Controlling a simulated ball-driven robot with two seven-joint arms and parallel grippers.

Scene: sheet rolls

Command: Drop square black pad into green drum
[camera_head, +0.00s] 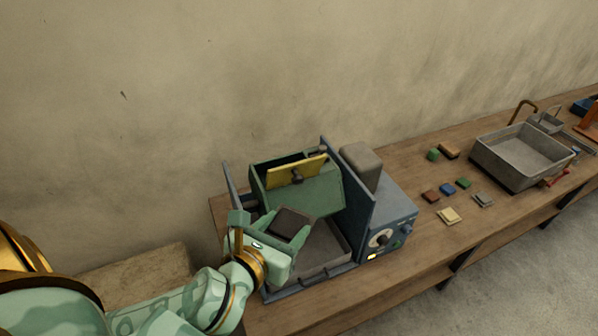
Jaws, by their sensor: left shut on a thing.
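The square black pad (292,221) is dark and tilted, held between the fingers of my left gripper (277,228). The gripper is shut on it, in front of and just below the green drum (318,197). The drum is a boxy green container hung between two blue-grey side plates, with a yellow flap (290,173) along its upper side. The pad is outside the drum, above a grey tray (325,248) under it. The drum's inside is mostly hidden from this view. My right gripper is not in view.
A blue control box (394,224) with a knob adjoins the drum's right side plate. Several small coloured blocks, including a yellow one (448,215), lie to its right on the wooden bench (380,292). A grey basin (519,152) stands farther right. The wall is behind.

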